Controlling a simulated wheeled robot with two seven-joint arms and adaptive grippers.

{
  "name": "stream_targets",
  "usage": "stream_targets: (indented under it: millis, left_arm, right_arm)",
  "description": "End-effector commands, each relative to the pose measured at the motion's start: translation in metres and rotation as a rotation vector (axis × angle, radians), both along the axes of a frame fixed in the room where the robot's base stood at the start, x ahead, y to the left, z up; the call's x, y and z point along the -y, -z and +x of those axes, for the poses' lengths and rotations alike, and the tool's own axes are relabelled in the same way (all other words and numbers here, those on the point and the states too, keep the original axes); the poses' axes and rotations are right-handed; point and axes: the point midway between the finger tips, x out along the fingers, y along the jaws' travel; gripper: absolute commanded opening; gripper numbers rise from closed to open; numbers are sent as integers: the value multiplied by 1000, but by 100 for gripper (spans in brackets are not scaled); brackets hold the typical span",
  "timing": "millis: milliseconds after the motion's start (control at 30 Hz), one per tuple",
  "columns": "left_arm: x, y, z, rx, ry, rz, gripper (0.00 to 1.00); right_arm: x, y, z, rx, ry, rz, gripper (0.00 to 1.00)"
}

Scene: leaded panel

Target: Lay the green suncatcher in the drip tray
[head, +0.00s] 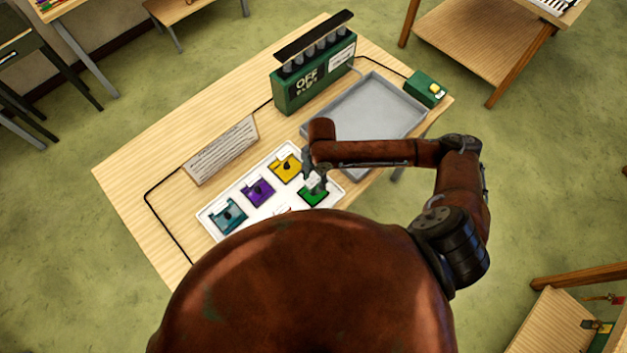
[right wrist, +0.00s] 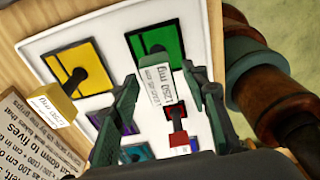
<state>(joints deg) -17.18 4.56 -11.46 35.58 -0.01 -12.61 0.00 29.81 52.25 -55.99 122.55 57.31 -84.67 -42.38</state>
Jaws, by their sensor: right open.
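The green suncatcher (head: 313,197) lies on the white board (head: 335,178) at its right end. In the right wrist view it is a green square (right wrist: 165,38) with a dark upright stem and a block labelled "1250 mg" (right wrist: 158,84). My right gripper (head: 314,180) is over it, open, with the labelled block showing between its two fingers; contact cannot be told. The grey drip tray (head: 375,100) is empty where visible, behind my right forearm, which hides its near edge. My left gripper is not in view.
Yellow (head: 286,167), purple (head: 258,191) and teal (head: 229,215) suncatchers share the board, with a red piece (right wrist: 179,139) nearby. A green "OFF" unit (head: 300,92) stands left of the tray, a small green box (head: 425,88) at its right. A sign (head: 221,150) stands behind the board.

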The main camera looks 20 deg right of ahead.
Motion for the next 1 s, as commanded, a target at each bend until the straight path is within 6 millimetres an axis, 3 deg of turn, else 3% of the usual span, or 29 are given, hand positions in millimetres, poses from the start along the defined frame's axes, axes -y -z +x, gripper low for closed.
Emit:
stream_targets:
  millis: [400, 600, 1000]
  left_arm:
    - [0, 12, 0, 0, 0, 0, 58]
    - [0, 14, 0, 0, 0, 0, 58]
    - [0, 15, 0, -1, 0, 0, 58]
  right_arm:
    - [9, -79, 5, 5, 0, 0, 41]
    - [12, -107, 5, 3, 0, 0, 41]
    - [13, -117, 5, 1, 0, 0, 41]
